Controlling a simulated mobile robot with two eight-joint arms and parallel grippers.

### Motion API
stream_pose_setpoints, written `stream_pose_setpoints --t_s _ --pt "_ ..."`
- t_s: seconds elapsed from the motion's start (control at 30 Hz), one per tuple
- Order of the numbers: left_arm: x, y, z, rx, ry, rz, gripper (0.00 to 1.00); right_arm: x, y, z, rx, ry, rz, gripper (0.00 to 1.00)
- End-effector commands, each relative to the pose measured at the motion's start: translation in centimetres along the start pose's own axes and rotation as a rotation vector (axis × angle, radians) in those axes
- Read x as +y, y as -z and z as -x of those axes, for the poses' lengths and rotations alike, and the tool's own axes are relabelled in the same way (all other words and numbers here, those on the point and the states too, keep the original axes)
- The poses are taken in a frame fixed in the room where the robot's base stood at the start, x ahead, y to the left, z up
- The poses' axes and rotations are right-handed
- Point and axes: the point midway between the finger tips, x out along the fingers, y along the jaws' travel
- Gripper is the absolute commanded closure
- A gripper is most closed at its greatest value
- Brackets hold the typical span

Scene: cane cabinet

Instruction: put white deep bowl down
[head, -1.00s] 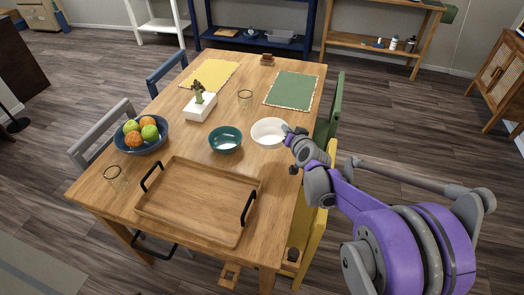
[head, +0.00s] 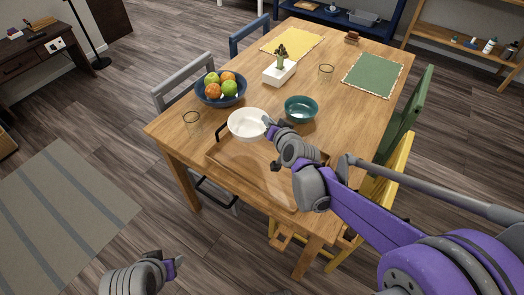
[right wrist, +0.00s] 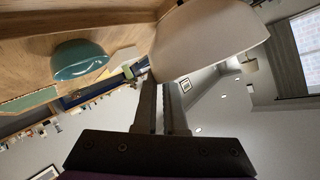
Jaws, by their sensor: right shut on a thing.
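The white deep bowl (head: 247,124) is upright at the back left part of the wooden tray (head: 236,160), hiding part of it. Whether the bowl touches the tray or hangs just above it I cannot tell. My right gripper (head: 268,122) is shut on the bowl's right rim. In the right wrist view, the bowl (right wrist: 210,40) is large at the fingertips (right wrist: 165,88). My left gripper (head: 176,266) is low at the bottom left, away from the table; its jaw opening is unclear.
A teal bowl (head: 300,109) stands just right of the white bowl. A blue fruit bowl (head: 221,97), a glass (head: 192,123) and a white planter (head: 279,76) are nearby. My right forearm covers the tray's right side. Chairs line the table (head: 345,110).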

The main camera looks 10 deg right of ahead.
Motion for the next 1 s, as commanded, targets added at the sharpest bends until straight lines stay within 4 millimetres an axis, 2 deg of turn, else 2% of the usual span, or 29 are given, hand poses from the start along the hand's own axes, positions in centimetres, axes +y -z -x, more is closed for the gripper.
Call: stream_pose_setpoints --t_s 0.03,0.13,0.37,0.6,0.97,1.0 --pt "0.0 -0.2 -0.4 -0.001 0.000 0.000 0.50 0.7 -1.0 -0.5 0.000 0.000 -0.001 1.00" --pt "0.0 -0.4 -0.8 -0.003 0.000 0.000 0.50 1.6 -2.4 -1.2 0.001 0.000 -0.002 1.00" --pt "0.0 -0.6 -1.1 -0.004 0.000 0.000 0.50 2.5 -3.9 -1.9 0.001 0.000 -0.002 1.00" --pt "0.0 -0.9 -1.9 -0.007 0.000 0.000 0.50 4.1 -6.3 -3.1 0.001 -0.001 -0.002 1.00" --pt "0.0 -1.0 -2.0 -0.007 0.000 0.000 0.50 4.3 -6.7 -3.2 0.001 -0.001 -0.001 1.00" --pt "0.0 -1.1 -2.1 -0.007 0.000 0.000 0.50 4.3 -6.7 -3.2 0.000 -0.001 0.000 0.90"
